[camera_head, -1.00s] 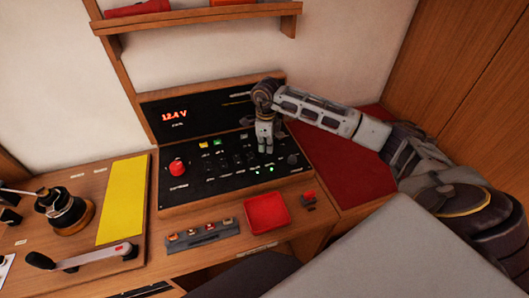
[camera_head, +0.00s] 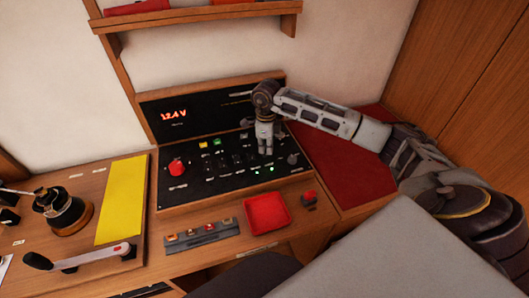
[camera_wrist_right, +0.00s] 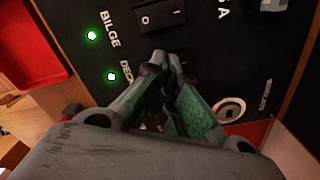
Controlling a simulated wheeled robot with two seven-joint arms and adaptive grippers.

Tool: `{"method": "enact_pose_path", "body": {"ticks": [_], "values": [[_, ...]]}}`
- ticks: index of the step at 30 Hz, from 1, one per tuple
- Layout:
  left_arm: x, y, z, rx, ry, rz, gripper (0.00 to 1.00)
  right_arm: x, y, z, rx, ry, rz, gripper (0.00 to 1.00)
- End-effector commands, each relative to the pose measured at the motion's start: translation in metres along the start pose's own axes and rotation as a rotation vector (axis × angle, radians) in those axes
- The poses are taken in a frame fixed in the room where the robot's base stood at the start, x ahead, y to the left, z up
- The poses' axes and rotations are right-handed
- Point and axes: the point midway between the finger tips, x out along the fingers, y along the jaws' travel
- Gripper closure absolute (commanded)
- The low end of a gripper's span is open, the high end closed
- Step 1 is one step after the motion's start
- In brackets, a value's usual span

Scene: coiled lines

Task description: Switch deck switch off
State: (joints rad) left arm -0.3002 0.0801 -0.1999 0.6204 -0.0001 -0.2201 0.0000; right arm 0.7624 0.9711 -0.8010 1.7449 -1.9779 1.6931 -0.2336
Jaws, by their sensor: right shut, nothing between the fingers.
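The black switch panel (camera_head: 225,182) stands on the desk with rows of small switches. In the right wrist view the "DECK" label (camera_wrist_right: 126,72) has a lit green light (camera_wrist_right: 111,76) beside it. The deck switch itself is hidden behind my fingers. My right gripper (camera_head: 265,150) is shut and empty, pointing down at the lower right of the panel. In the wrist view its fingertips (camera_wrist_right: 167,62) are right at the deck position; I cannot tell whether they touch. My left gripper is not in view.
A bilge rocker switch (camera_wrist_right: 158,15) sits beside the deck position, with its own lit green light (camera_wrist_right: 92,35). A red knob (camera_head: 177,167) is on the panel's left. A red tray (camera_head: 267,228) and a strip of small switches (camera_head: 203,238) lie in front. A shelf (camera_head: 200,17) is above.

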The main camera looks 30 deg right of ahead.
Motion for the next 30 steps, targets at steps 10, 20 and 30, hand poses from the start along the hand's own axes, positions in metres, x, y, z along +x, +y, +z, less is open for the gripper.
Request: {"method": "enact_pose_path", "body": {"ticks": [10,20,30], "values": [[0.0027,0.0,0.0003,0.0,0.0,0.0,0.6,0.0037,-0.0001,-0.0001,0.0,0.0,0.0,1.0],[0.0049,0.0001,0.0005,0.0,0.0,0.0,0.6,0.0066,-0.0001,-0.0002,0.0,0.0,0.0,1.0],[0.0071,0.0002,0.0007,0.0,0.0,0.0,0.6,0.0097,-0.0001,-0.0002,0.0,0.0,0.0,1.0]]}}
